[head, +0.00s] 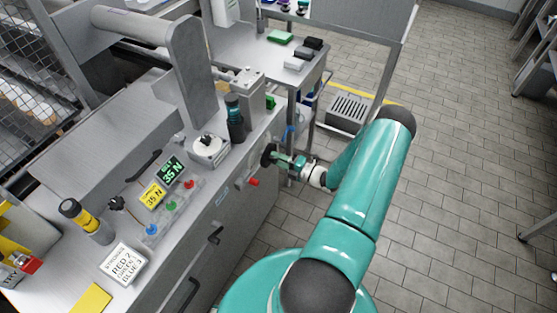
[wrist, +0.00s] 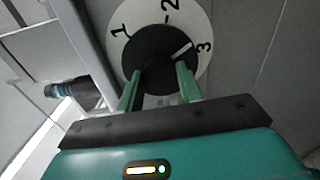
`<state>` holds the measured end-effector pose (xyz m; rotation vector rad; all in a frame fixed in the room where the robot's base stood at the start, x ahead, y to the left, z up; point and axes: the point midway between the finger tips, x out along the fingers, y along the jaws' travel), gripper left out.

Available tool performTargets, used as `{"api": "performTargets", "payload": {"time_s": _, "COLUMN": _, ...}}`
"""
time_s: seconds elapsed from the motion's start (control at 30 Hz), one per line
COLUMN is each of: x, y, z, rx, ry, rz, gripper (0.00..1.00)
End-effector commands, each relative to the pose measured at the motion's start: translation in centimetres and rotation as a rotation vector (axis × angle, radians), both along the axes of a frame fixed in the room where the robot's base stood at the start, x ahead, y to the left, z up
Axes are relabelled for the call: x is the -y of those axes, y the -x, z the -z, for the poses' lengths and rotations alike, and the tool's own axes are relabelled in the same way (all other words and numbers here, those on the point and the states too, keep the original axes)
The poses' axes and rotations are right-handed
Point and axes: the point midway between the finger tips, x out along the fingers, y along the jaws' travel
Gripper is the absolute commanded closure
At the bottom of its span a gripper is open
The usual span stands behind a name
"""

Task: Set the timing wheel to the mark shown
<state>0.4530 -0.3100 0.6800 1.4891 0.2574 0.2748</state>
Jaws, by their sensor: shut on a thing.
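The timing wheel is a black knob (wrist: 150,45) with a white pointer line, in front of a white dial (wrist: 122,50) marked 1, 2 and 3. In the wrist view the pointer lies between 2 and 3, closer to 3. My gripper (wrist: 160,75) has its green fingers shut on the knob's near part. In the head view my gripper (head: 284,161) reaches the black knob (head: 267,155) on the machine's front side.
A red-tipped part (head: 253,182) sits just below my gripper. A dark cylinder (head: 235,122) stands above. Tiled floor (head: 460,170) on the right is clear.

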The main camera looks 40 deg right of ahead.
Motion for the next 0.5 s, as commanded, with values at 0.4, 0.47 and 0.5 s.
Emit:
{"api": "performTargets", "payload": {"time_s": 0.4, "x": 0.05, "y": 0.10, "z": -0.02, "rx": -0.121, "ry": -0.336, "rz": 0.001, "gripper": 0.87}}
{"api": "performTargets", "payload": {"time_s": 0.47, "x": 0.04, "y": 0.10, "z": -0.03, "rx": -0.134, "ry": -0.372, "rz": 0.000, "gripper": 0.87}}
{"api": "performTargets", "payload": {"time_s": 0.5, "x": 0.04, "y": 0.09, "z": -0.03, "rx": -0.141, "ry": -0.393, "rz": 0.000, "gripper": 0.87}}
